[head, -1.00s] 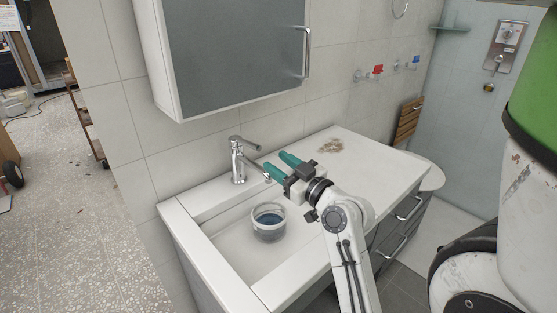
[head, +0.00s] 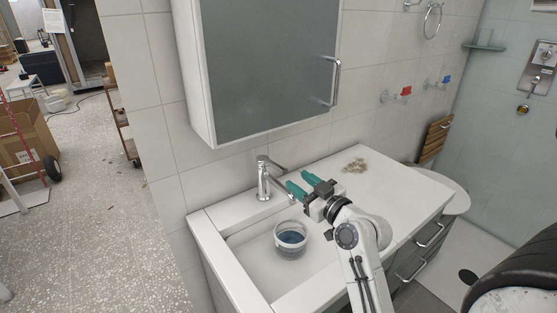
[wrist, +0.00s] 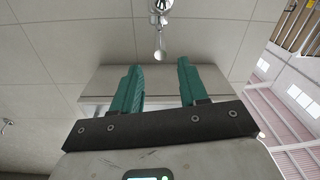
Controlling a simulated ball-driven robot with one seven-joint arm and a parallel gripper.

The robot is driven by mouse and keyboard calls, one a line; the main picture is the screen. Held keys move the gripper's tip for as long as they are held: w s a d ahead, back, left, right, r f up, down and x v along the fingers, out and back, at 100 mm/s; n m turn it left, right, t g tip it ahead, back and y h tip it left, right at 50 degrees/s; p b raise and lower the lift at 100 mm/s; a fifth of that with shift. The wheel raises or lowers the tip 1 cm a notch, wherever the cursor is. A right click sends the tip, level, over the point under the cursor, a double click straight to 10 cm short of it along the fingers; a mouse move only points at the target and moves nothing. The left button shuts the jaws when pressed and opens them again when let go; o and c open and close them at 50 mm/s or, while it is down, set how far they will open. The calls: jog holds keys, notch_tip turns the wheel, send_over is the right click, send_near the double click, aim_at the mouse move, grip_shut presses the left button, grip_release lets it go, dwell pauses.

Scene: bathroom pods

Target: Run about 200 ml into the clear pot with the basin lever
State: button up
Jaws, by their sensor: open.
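The clear pot (head: 290,244) stands upright in the basin, below the spout's end in the head view. Something dark blue shows inside it; I cannot tell its level. The chrome tap (head: 264,181) stands at the basin's back edge, with the lever (head: 273,165) on top. No water stream is visible. My gripper (head: 298,182) is open and empty, its teal fingers just right of the tap and pointing toward it. In the wrist view, the tap (wrist: 160,8) shows beyond the fingers, between them and apart from them.
A mirrored cabinet (head: 265,65) hangs on the wall above the tap. The white counter (head: 395,185) right of my gripper is mostly clear, with a brownish patch (head: 355,166) near the wall. Drawer handles (head: 412,268) stick out in front.

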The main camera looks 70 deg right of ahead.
aim_at(269, 160)
jog(key=shift+w+d+r, duration=0.1)
jog(key=shift+w+d, duration=0.05)
jog(key=shift+w, duration=0.15)
jog(key=p+x, duration=0.2)
jog(key=x, duration=0.8)
jog(key=shift+w+d, duration=0.1)
jog(key=shift+c, duration=0.2)
grip_shut()
